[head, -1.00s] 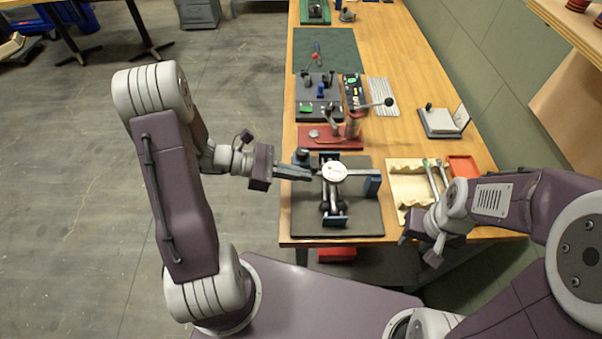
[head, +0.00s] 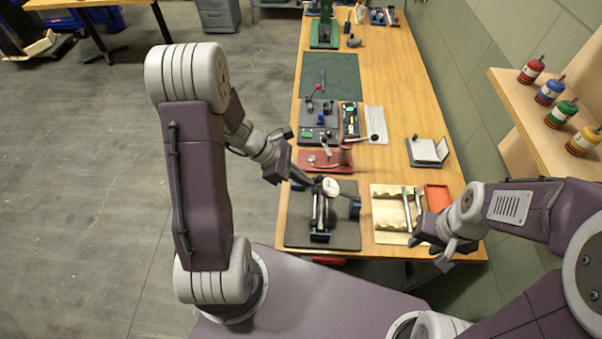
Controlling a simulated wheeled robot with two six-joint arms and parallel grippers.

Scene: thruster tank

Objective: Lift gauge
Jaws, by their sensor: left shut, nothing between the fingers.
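The gauge, with a round white dial (head: 331,186), sits on a dark stand with blue end blocks (head: 354,208), over a dark grey mat (head: 297,235) at the near end of the bench. My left gripper (head: 308,181) is shut and empty. Its fingertips are just left of the dial; I cannot tell whether they touch it. My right gripper (head: 418,238) hangs by the front right of the bench, beside the wooden tray, with its fingers too small and dark to read.
A wooden tray (head: 386,222) with metal tools and a red tray (head: 437,196) lie right of the mat. A red base with a lever clamp (head: 318,167) stands behind the gauge. A shelf (head: 545,125) with coloured bottles juts out at right.

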